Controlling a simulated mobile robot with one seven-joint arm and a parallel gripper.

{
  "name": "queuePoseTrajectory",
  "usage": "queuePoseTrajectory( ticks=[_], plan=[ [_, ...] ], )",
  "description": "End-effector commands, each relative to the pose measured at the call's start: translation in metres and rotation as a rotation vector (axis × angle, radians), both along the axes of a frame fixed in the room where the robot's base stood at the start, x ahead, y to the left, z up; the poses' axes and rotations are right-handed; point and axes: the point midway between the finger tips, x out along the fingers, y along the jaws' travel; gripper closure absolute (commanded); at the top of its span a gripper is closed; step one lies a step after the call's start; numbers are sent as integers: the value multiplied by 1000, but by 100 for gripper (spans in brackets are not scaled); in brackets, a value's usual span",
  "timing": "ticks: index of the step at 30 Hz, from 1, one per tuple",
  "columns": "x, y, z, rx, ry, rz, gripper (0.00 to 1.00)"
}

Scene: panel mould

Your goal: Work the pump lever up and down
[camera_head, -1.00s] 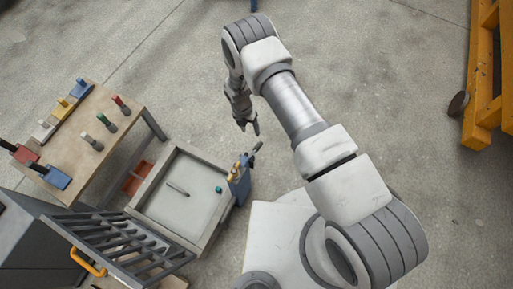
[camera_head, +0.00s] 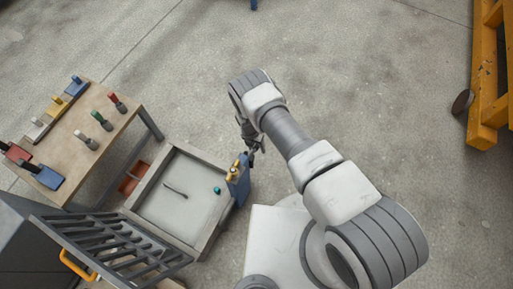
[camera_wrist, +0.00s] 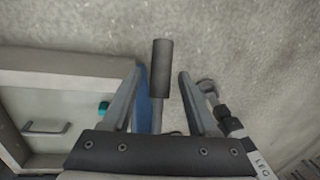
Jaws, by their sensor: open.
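The blue pump (camera_head: 238,183) stands against the right side of the shallow tray; part of its blue body also shows in the wrist view (camera_wrist: 144,112). Its lever has a dark cylindrical grip (camera_wrist: 162,66) on a thin grey rod. In the wrist view the lever lies between the two spread fingers of my gripper (camera_wrist: 160,74), with a gap visible on each side. In the head view my gripper (camera_head: 254,150) is just above and right of the pump's top and hides most of the lever there.
The grey tray (camera_head: 160,215) has a handle and a teal knob (camera_head: 217,190). A slatted grate (camera_head: 105,240) tilts up at its lower left. Open concrete floor lies behind; a yellow frame (camera_head: 490,75) is far right.

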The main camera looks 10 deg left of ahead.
Motion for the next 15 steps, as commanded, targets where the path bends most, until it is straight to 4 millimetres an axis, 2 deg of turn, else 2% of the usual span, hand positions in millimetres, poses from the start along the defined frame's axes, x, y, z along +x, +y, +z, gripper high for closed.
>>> queuePoseTrajectory(
  ticks=[6, 8, 15],
  plan=[
    [0, 0, 0, 0, 0, 0, 40],
    [0, 0, 0, 0, 0, 0, 50],
    [0, 0, 0, -1, 1, 0, 93]
  ],
)
